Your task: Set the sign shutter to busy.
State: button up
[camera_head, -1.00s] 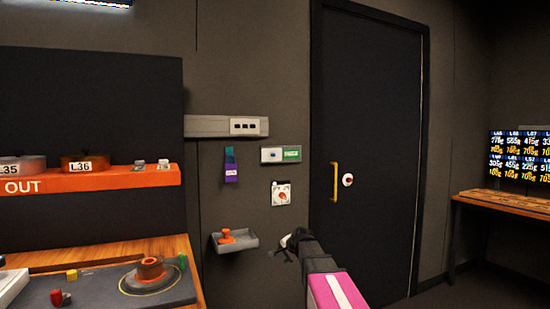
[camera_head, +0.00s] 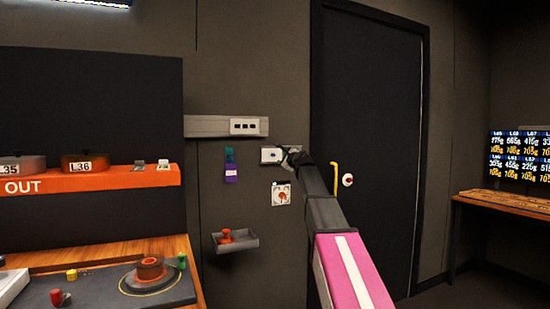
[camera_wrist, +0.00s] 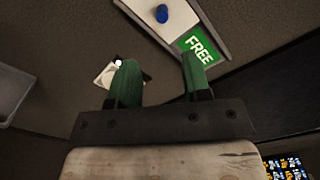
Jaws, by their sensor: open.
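The sign (camera_head: 269,155) is a pale plate on the wall left of the door. In the wrist view the sign plate (camera_wrist: 183,37) is tilted and carries a blue knob (camera_wrist: 162,13) and a green panel reading FREE (camera_wrist: 200,44). My gripper (camera_wrist: 160,75) has two green fingers, apart with nothing between them. The fingers point toward the sign, with the right finger near the FREE panel. In the head view my gripper (camera_head: 290,152) covers the sign's right part. I cannot tell whether it touches.
A white dial plate (camera_head: 281,194) is on the wall below the sign. A grey tray (camera_head: 236,243) with an orange object is lower left. A purple holder (camera_head: 231,172) hangs to the left. The door (camera_head: 365,130) with a yellow handle (camera_head: 335,180) is to the right.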

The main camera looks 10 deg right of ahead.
aim_at(273, 155)
jog(key=x, duration=1.1)
jog(key=shift+r, duration=0.1)
jog(key=shift+s, duration=0.1)
jog(key=shift+d, duration=0.1)
grip_shut()
